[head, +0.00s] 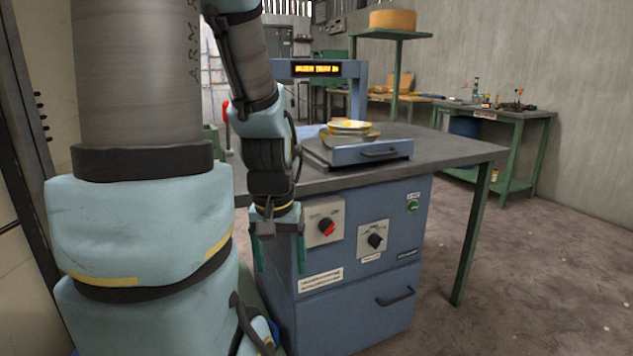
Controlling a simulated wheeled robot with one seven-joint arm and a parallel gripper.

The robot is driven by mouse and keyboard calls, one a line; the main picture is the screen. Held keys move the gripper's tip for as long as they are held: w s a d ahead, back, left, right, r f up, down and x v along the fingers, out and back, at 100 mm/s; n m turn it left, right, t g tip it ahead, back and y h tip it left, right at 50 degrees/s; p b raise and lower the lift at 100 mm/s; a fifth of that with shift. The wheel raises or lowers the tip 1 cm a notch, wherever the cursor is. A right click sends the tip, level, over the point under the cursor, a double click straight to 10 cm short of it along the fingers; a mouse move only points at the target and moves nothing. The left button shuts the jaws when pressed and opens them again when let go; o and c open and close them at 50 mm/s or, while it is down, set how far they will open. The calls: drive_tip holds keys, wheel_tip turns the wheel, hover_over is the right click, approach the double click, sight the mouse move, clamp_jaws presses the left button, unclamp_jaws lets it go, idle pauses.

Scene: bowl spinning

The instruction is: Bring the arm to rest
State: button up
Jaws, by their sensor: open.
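My arm hangs down in the left half of the head view. My gripper (279,254) points downward in front of the blue machine cabinet (352,320), beside its left control panel. Its two green fingers are apart with nothing seen between them. On the machine's top, a yellow and grey bowl (349,131) sits on a blue tray-like unit (362,153). I cannot tell whether the fingers touch the cabinet front.
A red-knobbed switch (327,226), a dark knob (375,241) and a green button (412,207) are on the cabinet front. The grey tabletop (455,151) juts out right on a green leg. A green bench (517,150) stands behind. The floor at right is clear.

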wheel_tip(320, 180, up, 20)
drive_tip(key=p, duration=1.9)
drive_tip(key=shift+r, duration=0.2)
